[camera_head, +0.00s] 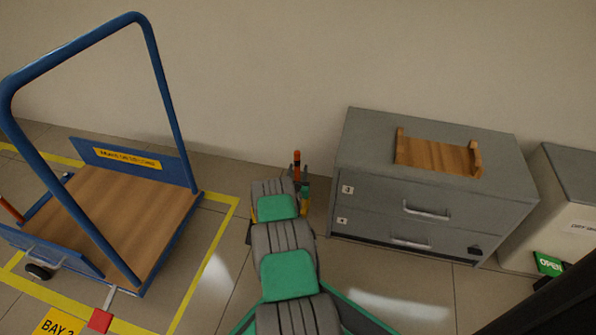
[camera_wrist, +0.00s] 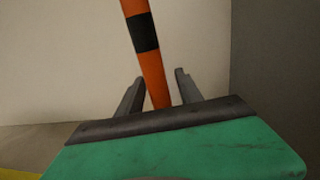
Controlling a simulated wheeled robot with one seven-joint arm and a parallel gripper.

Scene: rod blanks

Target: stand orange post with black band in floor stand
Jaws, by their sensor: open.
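The orange post with a black band (camera_wrist: 146,35) stands up between the fingers of my gripper (camera_wrist: 160,78) in the wrist view, tilted a little in that picture. My gripper is open, with a finger on each side of the post and slim gaps visible. The post's lower end is hidden behind the gripper body. In the head view the post's top (camera_head: 297,158) shows just beyond my arm, near the wall and left of the grey cabinet. I cannot make out the floor stand; my arm covers the floor at the post's foot.
A grey drawer cabinet (camera_head: 372,205) stands close right of my gripper, with a wooden rack (camera_head: 437,153) on top. A blue trolley (camera_head: 120,208) stands left inside yellow floor lines; an orange rod end (camera_head: 10,209) shows there. A pale bin (camera_head: 562,215) is far right.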

